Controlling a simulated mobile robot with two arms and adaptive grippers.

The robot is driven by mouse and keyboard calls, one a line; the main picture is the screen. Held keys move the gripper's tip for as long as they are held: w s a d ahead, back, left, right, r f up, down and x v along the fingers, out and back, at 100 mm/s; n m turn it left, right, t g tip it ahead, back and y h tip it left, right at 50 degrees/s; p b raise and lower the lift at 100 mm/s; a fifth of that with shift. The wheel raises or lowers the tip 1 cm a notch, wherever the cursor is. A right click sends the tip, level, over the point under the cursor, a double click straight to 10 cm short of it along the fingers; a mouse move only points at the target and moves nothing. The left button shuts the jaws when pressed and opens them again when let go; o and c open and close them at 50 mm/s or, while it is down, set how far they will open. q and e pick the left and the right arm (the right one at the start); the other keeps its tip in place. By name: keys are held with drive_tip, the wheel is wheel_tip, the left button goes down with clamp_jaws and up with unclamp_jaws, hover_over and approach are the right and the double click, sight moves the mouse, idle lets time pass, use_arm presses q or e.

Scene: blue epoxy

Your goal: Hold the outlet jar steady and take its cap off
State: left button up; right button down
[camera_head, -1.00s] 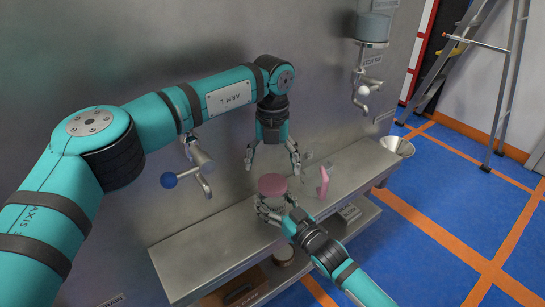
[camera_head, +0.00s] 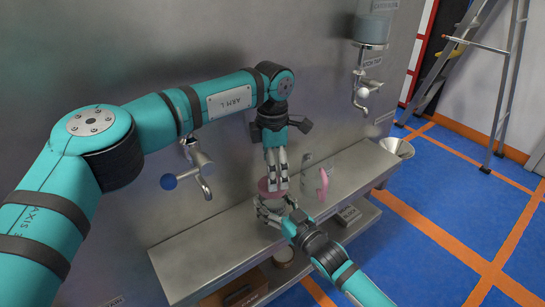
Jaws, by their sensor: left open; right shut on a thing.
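A clear vessel with a pink handle (camera_head: 322,184) stands close to the right on the steel shelf (camera_head: 205,250). A tap with a blue ball (camera_head: 169,182) juts from the wall at left. Another tap (camera_head: 362,92) is at upper right.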

use_arm(q)
drive_tip(key=shift+f, duration=2.25)
drive_tip(key=c, duration=1.3)
drive_tip(key=shift+n, duration=1.5)
drive_tip(key=shift+r, duration=0.15)
drive_tip(key=shift+r, duration=1)
